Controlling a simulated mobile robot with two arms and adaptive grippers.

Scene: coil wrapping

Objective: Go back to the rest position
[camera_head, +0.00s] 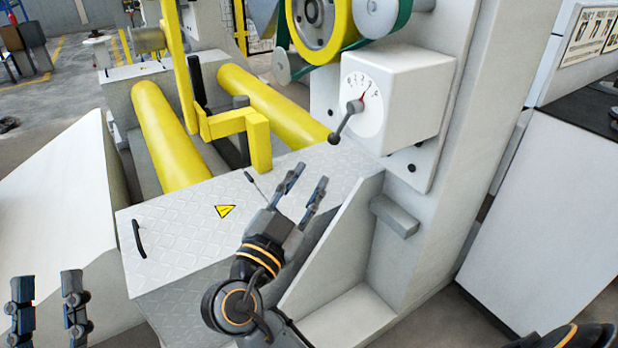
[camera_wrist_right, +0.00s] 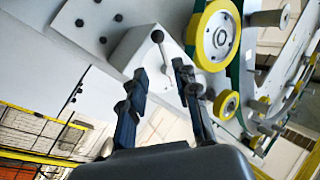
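My right gripper (camera_head: 311,175) is open with nothing between its fingers, over the machine's tread-plate cover, in front of and below the dial box (camera_head: 405,97). The black lever (camera_head: 346,124) on the dial points down and left; its knob is apart from my fingertips in the head view. In the right wrist view the open fingers (camera_wrist_right: 160,70) point toward the same lever (camera_wrist_right: 158,38), which appears between them. My left gripper (camera_head: 47,282) is open and empty at the bottom left, low beside the machine.
Two yellow rollers (camera_head: 165,135) and a yellow bracket (camera_head: 255,135) stand behind the tread-plate cover (camera_head: 185,230). A yellow wheel (camera_head: 318,50) with a green belt is above. A grey machine column (camera_head: 440,190) stands right of my right gripper. A white panel (camera_head: 70,195) is at the left.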

